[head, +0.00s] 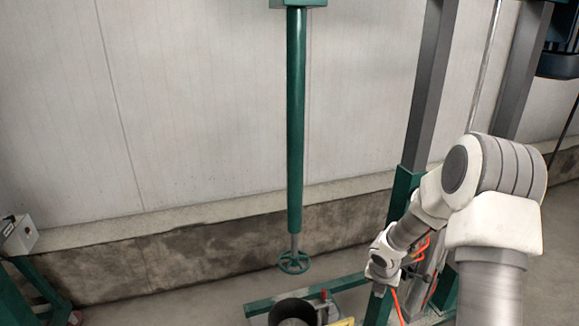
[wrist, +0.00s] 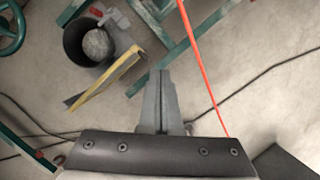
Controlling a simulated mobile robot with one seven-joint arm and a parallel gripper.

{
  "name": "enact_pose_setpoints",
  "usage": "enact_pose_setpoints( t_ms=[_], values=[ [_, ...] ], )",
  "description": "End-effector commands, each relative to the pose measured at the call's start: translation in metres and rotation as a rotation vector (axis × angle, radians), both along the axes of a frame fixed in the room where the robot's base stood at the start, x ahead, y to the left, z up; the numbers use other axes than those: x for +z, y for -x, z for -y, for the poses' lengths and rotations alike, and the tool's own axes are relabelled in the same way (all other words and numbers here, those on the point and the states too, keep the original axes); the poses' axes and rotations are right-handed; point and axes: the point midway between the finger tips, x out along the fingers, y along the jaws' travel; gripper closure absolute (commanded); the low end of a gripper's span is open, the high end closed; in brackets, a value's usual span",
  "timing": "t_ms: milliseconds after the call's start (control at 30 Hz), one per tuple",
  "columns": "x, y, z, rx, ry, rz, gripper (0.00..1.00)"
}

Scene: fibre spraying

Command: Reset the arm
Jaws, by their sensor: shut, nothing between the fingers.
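My arm rises at the right of the head view, white and grey, bent at the elbow with its wrist (head: 385,258) low and pointing down. My gripper (wrist: 161,75) shows in the wrist view with its fingers together and nothing between them. It hangs above bare grey floor, to the right of a black bucket. In the head view the gripper's fingers cannot be made out.
The black bucket (head: 292,311) stands low at the middle, beside a yellow bar (wrist: 104,82) and green frame beams. A green pole (head: 295,120) with a handwheel (head: 293,262) hangs near it. An orange hose (wrist: 202,70) and dark cables cross the floor.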

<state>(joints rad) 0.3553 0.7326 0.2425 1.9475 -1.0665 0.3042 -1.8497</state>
Motion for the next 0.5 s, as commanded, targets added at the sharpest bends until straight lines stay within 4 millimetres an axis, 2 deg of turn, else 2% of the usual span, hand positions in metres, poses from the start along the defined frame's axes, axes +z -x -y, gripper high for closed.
enact_pose_setpoints(
  t_ms=[33,200,367,500],
  values=[
    [0.025,0.001,0.002,-0.086,0.002,0.031,1.0],
    [0.091,0.017,0.003,-0.402,-0.032,0.123,1.0],
    [0.148,0.04,-0.001,-0.699,-0.095,0.219,1.0],
    [0.191,0.066,-0.008,-0.954,-0.175,0.304,1.0]
  ],
)
